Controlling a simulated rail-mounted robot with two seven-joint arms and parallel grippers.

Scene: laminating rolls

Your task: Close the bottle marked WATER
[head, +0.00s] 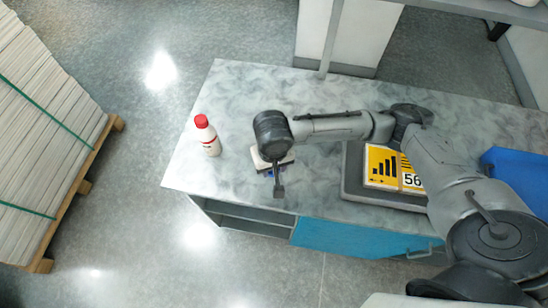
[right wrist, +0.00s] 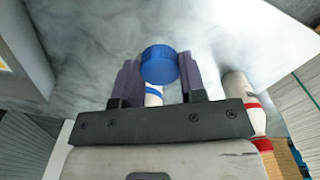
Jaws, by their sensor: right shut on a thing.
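A blue cap (right wrist: 160,63) sits between the two dark fingers of my right gripper (right wrist: 160,80), which is shut on it. A white bottle with a blue band (right wrist: 153,97) shows just below the cap, partly hidden by the gripper body. Whether the cap is seated on the bottle I cannot tell, and no WATER marking is readable. In the head view my right gripper (head: 277,171) is over the table's near left part and its arm hides most of what it holds. My left gripper is not in view.
A white bottle with a red cap (head: 208,137) stands left of my right gripper; it also shows in the right wrist view (right wrist: 240,88). A dark grey device with a yellow panel (head: 381,166) is to the right. A blue bin (head: 515,175) is at the far right.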

